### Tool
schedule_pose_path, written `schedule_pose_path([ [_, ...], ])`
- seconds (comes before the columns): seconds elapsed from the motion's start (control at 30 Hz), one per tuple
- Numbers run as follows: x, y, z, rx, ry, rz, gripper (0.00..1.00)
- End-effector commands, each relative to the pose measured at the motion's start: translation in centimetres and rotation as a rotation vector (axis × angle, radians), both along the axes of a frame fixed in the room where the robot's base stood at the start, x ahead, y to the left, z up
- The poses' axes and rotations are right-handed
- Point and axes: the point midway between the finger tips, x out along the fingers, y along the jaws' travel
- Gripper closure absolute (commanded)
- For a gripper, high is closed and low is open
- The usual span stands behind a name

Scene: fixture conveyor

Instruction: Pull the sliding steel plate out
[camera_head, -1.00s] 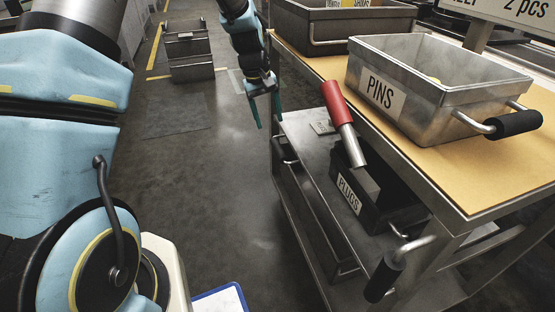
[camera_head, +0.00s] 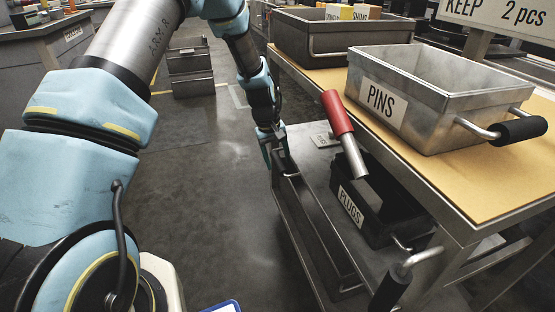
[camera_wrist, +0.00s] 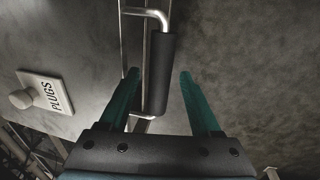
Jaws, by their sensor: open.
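The steel plate (camera_head: 312,165) appears to be the grey lower shelf under the yellow-topped bench. A handle with a black sleeve (camera_wrist: 160,65) runs along its edge in the wrist view. My gripper (camera_head: 270,148) is at the plate's far left edge, pointing down. In the wrist view its teal fingers are open, one on each side of the sleeve, which lies nearer the left finger. I cannot tell whether either finger touches it. In the head view the handle is largely hidden by my gripper.
A dark PLUGS bin (camera_head: 377,214) stands on the shelf, with a red-handled steel tool (camera_head: 338,115) over it. A small PLUGS sign (camera_wrist: 46,91) with a knob lies on the shelf. A PINS bin (camera_head: 440,130) stands on the bench top. The floor to the left is open.

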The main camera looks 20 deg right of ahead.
Motion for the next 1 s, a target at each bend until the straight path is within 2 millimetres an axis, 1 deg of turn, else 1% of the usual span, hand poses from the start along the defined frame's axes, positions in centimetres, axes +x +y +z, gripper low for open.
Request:
schedule_pose_path([
  [0.13, 0.00, -0.02, 0.02, 0.000, 0.000, 0.000, 0.36],
  [0.17, 0.00, -0.01, 0.02, 0.000, 0.000, 0.000, 0.38],
  [0.7, 0.00, 0.01, 0.04, 0.000, 0.000, 0.000, 0.99],
  [0.73, 0.00, 0.01, 0.04, 0.000, 0.000, 0.000, 1.00],
  [1.0, 0.00, 0.02, 0.04, 0.000, 0.000, 0.000, 1.00],
])
